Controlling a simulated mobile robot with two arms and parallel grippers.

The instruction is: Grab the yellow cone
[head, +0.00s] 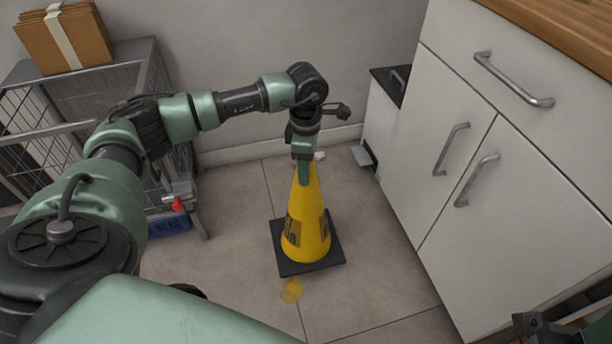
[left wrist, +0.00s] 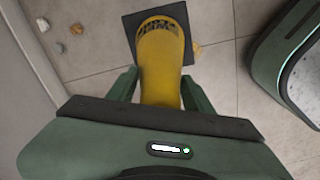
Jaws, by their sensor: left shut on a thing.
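The yellow cone (head: 306,222) stands upright on its square black base on the tiled floor, with dark printed marks on its side. My left gripper (head: 303,172) comes down from above and is shut on the cone's upper part. In the left wrist view the cone (left wrist: 161,62) lies between the two green fingers of the left gripper (left wrist: 160,92); its tip is hidden by the gripper body. A small part of my right arm seems to show at the bottom right of the head view; its gripper's fingers cannot be made out.
A white cabinet (head: 540,190) with metal handles stands on the right. A grey wire cage cart (head: 85,100) carrying brown folders (head: 65,38) stands at the left. A yellowish scrap (head: 291,290) lies on the floor in front of the cone. The floor around the cone is mostly clear.

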